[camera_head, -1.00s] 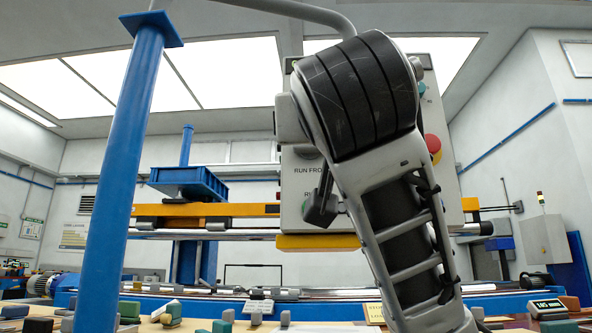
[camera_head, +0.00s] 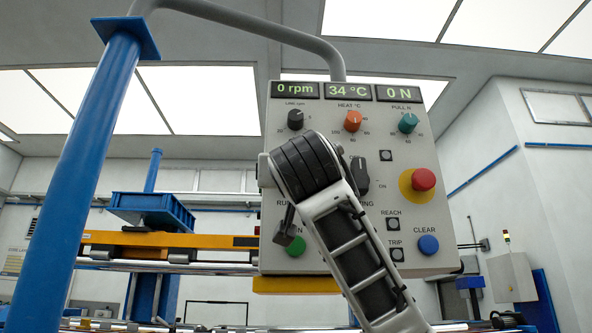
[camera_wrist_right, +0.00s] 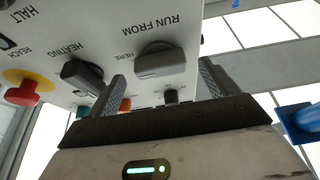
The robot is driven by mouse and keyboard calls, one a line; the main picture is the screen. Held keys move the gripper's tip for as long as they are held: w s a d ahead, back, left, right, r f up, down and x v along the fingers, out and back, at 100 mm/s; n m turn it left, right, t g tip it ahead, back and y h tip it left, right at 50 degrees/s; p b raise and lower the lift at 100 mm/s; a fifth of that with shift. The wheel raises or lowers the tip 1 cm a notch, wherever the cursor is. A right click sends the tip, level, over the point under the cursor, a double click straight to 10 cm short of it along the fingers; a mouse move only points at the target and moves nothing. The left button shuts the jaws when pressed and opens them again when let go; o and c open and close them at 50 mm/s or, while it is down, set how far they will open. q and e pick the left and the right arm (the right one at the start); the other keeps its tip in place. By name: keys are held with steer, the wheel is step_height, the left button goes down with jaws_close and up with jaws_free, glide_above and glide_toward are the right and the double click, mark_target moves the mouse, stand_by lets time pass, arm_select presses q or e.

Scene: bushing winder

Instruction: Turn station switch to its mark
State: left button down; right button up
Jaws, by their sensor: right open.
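The control panel (camera_head: 440,250) hangs from a grey pipe. In the right wrist view it appears upside down, and a black switch knob (camera_wrist_right: 162,60) sits beside the words RUN FROM. I take this knob as the station switch; its mark cannot be made out. My right gripper (camera_wrist_right: 163,78) is open, with its two fingers on either side of the knob in that view. I cannot tell whether they touch it. In the head view my right forearm and wrist cover this knob, and a dark gripper part (camera_head: 285,226) shows beside the wrist. My left gripper is not in view.
A second black knob, HEATING (camera_wrist_right: 83,77), sits close to the gripper. A red button (camera_head: 423,179), a blue CLEAR button (camera_head: 428,243) and small black, orange (camera_head: 352,121) and teal (camera_head: 408,122) dials share the panel. A blue post (camera_head: 80,180) stands at left.

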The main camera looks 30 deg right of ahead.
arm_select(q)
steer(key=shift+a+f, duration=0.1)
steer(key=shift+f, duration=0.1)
arm_select(e)
steer(key=x, duration=0.2)
steer(key=shift+w+d+r, duration=0.15)
steer(key=shift+w, duration=0.1)
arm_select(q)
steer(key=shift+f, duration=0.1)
arm_select(e)
steer(key=c, duration=1)
